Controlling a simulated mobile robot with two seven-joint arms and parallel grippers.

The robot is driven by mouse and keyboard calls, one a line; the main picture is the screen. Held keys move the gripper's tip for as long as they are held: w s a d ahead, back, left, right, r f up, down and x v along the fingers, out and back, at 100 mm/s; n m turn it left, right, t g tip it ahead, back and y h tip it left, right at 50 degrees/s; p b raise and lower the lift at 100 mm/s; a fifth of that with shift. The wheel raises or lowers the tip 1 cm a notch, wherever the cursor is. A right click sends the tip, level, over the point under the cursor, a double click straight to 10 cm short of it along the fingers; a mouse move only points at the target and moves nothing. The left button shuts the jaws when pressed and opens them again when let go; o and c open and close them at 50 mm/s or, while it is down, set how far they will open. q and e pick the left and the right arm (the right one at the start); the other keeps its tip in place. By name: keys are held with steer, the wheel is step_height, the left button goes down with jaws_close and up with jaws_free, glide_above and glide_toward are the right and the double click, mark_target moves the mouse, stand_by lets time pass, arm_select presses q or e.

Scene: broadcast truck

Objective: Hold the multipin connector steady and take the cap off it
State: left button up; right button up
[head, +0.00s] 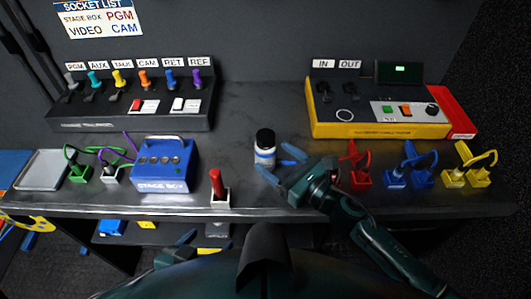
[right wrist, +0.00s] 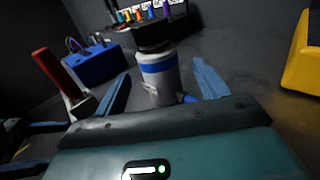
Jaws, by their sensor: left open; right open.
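The multipin connector (head: 264,157) stands upright on the worktop, a pale grey cylinder with a blue band. A black cap (head: 265,136) sits on its top. In the right wrist view the connector (right wrist: 160,82) and its wide dark cap (right wrist: 154,35) stand between my right gripper's two blue fingers. My right gripper (head: 279,164) is open, its fingers reaching toward the connector from the front right; gaps show beside it, and I see no grip. My left gripper (head: 195,245) is open and empty, low at the worktop's front edge, partly hidden by my own body.
A red-handled stand (head: 217,187) and a blue stage box (head: 165,165) are left of the connector. Red, blue and yellow cabled plugs (head: 361,177) line the right. A yellow-sided panel (head: 380,112) stands behind right. The worktop (head: 250,105) behind the connector is clear.

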mark_target(260, 146)
steer(key=x, duration=0.6)
steer(key=shift+a, duration=0.1)
arm_select(q)
steer(key=shift+r, duration=0.15)
arm_select(e)
steer(key=c, duration=1.3)
steer(key=shift+o, duration=0.2)
step_height(260, 146, up, 6)
steer(key=p, duration=0.3)
steer(key=shift+w+f, duration=0.1)
steer(key=shift+f, duration=0.15)
step_height(260, 146, up, 5)
steer(key=shift+f+p, duration=0.25)
steer(key=shift+p, duration=0.8)
arm_select(q)
steer(key=shift+s+a+r+g+y, duration=0.25)
steer(key=shift+a+r+g+y, duration=0.15)
steer(key=shift+a+r+y, duration=0.25)
steer(key=shift+f, duration=0.15)
